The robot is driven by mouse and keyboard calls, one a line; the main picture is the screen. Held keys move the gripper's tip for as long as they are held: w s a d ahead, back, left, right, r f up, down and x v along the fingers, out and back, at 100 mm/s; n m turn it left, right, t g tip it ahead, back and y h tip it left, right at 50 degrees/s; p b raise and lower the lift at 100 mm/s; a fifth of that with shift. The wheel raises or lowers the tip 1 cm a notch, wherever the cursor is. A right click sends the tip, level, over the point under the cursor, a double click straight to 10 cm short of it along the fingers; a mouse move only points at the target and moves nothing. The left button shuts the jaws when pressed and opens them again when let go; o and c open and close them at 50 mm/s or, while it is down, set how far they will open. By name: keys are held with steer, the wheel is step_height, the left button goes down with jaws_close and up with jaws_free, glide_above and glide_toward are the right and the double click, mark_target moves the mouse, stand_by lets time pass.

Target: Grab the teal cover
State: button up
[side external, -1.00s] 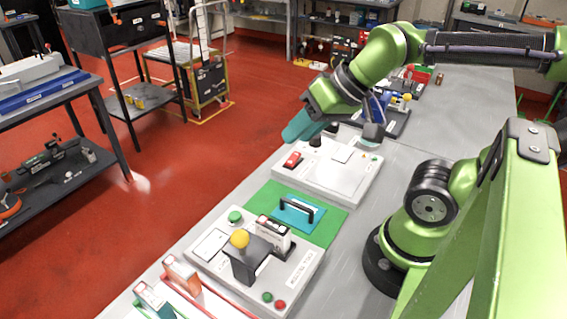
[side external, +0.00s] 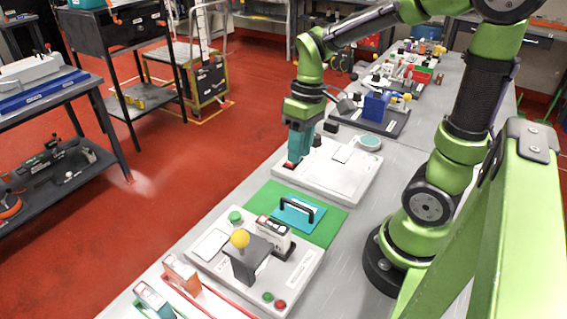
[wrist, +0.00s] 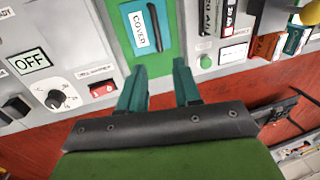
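The teal cover (side external: 290,217) lies flat on a green mat (side external: 262,203) in the side view, with a black bar handle (side external: 299,207) standing on top. In the wrist view the cover (wrist: 137,38) is at the top, marked "COVER", with its handle (wrist: 154,27) along its right part. My gripper (side external: 294,162) points down with teal fingers over the near left part of the far white panel, beside the red switch. In the wrist view my gripper (wrist: 160,72) is open and empty, its two fingertips apart. It is clear of the cover and handle.
The far white panel (side external: 335,185) carries a red switch (wrist: 102,89) and a knob (wrist: 55,99). The near panel (side external: 215,262) has a dark bracket with a yellow ball (side external: 240,239), standing close to the mat. A blue block (side external: 375,106) stands farther back.

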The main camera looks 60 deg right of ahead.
glide_toward(291, 201)
steer(key=f, duration=0.3)
steer(key=a+f, duration=0.1)
steer(key=f, duration=0.1)
steer(key=shift+s+a+f, duration=0.1)
steer(key=shift+s, duration=0.15)
steer(key=f, duration=0.5)
steer(key=shift+w+a+f, duration=0.1)
steer(key=shift+w+a, duration=0.05)
steer(key=shift+a, duration=0.15)
jaws_close()
